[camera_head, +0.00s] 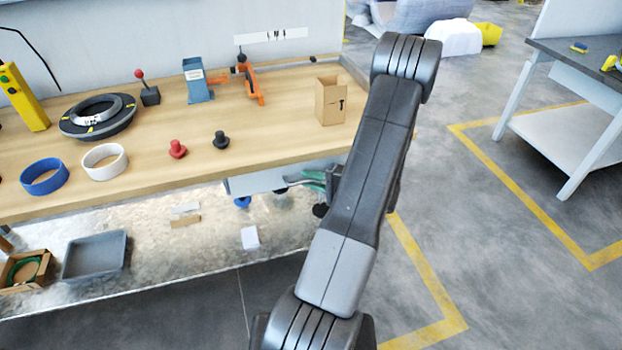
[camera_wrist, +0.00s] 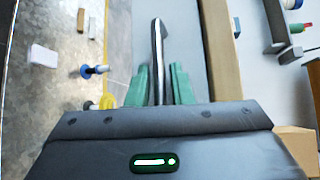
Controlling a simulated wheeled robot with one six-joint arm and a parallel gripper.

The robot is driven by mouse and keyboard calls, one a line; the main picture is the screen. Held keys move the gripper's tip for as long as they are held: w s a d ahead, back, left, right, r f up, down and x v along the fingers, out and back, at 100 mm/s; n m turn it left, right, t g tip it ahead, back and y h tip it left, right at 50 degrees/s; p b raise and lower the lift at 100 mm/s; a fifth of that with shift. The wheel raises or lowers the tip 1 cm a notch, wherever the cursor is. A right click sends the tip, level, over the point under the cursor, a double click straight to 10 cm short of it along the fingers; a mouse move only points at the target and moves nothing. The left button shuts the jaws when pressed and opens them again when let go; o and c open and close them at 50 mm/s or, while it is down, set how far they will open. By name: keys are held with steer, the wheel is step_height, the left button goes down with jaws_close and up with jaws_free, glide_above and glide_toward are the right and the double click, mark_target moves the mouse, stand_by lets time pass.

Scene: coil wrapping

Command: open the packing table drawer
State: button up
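The packing table drawer (camera_head: 262,181) is a pale grey-blue front under the wooden tabletop, and it looks shut. Its front (camera_wrist: 195,35) also fills the upper middle of the wrist view. A dark bar handle (camera_wrist: 157,40) stands out from it. In the head view my gripper (camera_head: 318,181) is at the drawer's right end, partly hidden by my arm.
The wooden tabletop (camera_head: 240,150) holds tape rolls, a coil, red and black knobs, and a cardboard box (camera_head: 330,100). A metal lower shelf (camera_head: 190,245) carries a grey bin (camera_head: 95,257) and small blocks. Floor right of the table is open.

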steer(key=shift+a, duration=0.1)
jaws_close()
steer(key=s+d+b, duration=0.4)
steer(key=s+b, duration=0.1)
steer(key=s, duration=0.7)
steer(key=s+d+b, duration=0.4)
steer(key=s+b, duration=0.1)
steer(key=s, duration=0.7)
steer(key=shift+s, duration=0.4)
jaws_free()
steer(key=shift+d, duration=0.15)
